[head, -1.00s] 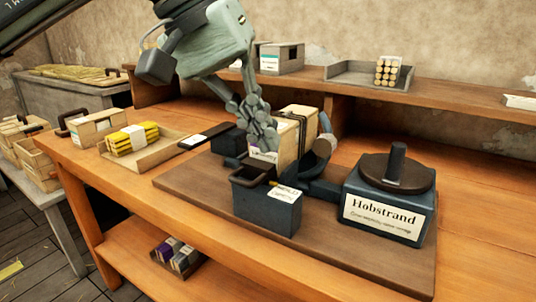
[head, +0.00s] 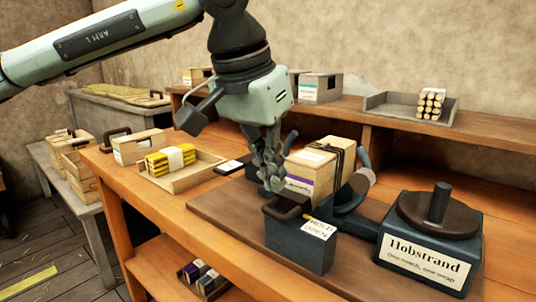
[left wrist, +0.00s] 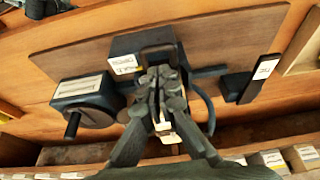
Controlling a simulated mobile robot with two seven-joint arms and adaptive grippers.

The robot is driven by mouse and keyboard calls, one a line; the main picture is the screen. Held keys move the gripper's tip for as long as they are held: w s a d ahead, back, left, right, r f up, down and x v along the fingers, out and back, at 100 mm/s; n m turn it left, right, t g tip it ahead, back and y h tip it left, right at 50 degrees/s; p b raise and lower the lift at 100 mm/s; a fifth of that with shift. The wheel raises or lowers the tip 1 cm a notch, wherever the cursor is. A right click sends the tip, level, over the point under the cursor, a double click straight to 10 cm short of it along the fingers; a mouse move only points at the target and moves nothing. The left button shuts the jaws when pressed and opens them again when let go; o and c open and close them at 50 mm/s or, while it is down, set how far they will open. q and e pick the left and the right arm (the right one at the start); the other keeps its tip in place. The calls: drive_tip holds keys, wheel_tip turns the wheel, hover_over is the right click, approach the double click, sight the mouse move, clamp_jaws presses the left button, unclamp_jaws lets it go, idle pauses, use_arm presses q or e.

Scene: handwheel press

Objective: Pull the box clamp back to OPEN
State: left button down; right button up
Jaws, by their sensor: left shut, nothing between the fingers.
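The box clamp is a dark blue block (head: 295,245) with a brown handle (head: 287,208) on top. Its white label (head: 320,229) reads HOLD and OPEN, with a small yellow pointer beside it. A wooden box (head: 312,170) wrapped with dark bands stands just behind it. My left gripper (head: 272,184) is shut and empty, pointing down at the left of the box, close to the handle; I cannot tell whether it touches. In the left wrist view the shut fingers (left wrist: 164,80) overlap the block (left wrist: 148,45) and partly hide the handle. My right gripper is not in view.
The press labelled Hobstrand (head: 428,245) stands to the right on the brown board (head: 225,212). A tray (head: 185,177) with yellow bundles lies to the left. A raised shelf (head: 400,124) runs along the back. The board's front left is clear.

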sight(272, 212)
use_arm(q)
drive_tip(key=x, duration=0.4)
drive_tip(key=shift+f, duration=0.2)
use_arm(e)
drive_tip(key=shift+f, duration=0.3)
use_arm(q)
drive_tip(key=shift+s+a+f+b, duration=0.1)
drive_tip(key=shift+s+a+b, duration=0.35)
drive_tip(key=shift+s+b, duration=0.2)
drive_tip(key=shift+s+a, duration=0.2)
drive_tip(key=shift+s, duration=0.1)
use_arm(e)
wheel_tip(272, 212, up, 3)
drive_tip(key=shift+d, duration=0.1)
